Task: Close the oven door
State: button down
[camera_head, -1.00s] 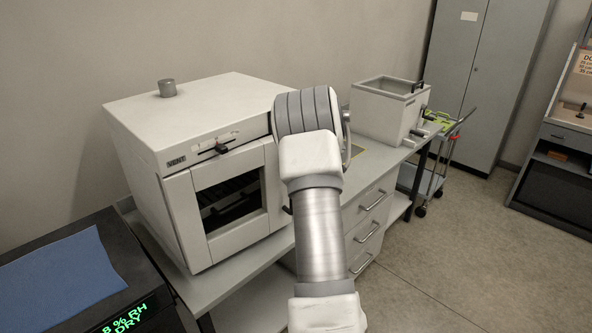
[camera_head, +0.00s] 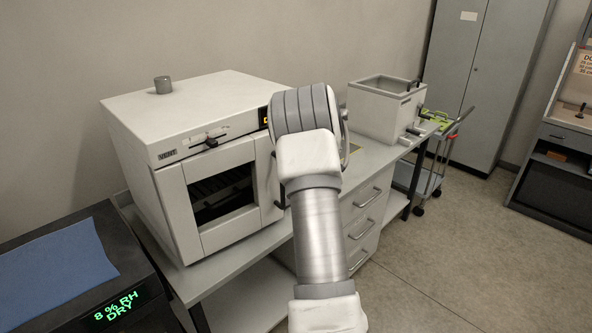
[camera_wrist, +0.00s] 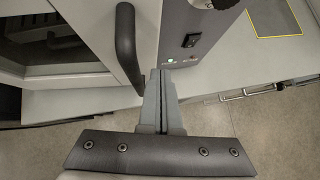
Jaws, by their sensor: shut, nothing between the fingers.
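The oven (camera_head: 200,105) is a pale box with a vent knob on top, on the bench at left in the head view. Its door (camera_head: 181,212) has a dark window and stands near the oven front; I cannot tell whether it is fully flush. The dark door handle (camera_head: 279,182) is partly behind my arm. In the wrist view the handle (camera_wrist: 127,45) is a black bar on the pale door (camera_wrist: 88,22). My gripper (camera_wrist: 162,76) is shut and empty, just right of the handle's lower end, by the door's edge. The head view hides the gripper behind my arm.
A grey control panel with a black switch (camera_wrist: 191,40) is right of the door. A blue cloth (camera_head: 60,265) lies on a dark unit at lower left. A metal bath (camera_head: 385,108) stands farther along the bench, with a trolley (camera_head: 425,180) beyond. Floor is clear at right.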

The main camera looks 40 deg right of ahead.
jog(key=d+b+v, duration=0.1)
jog(key=v, duration=0.9)
notch_tip(320, 180, down, 16)
jog(key=s+m+t+y+b, duration=0.1)
jog(key=s+m+t+b, duration=0.2)
jog(key=m+t+b, duration=1.2)
jog(key=w+m+g+b, duration=0.1)
jog(key=w+g+b, duration=0.5)
jog(key=w+b, duration=0.5)
jog(key=shift+w+a+f, duration=0.15)
jog(key=shift+w+a, duration=0.1)
jog(key=shift+w, duration=1)
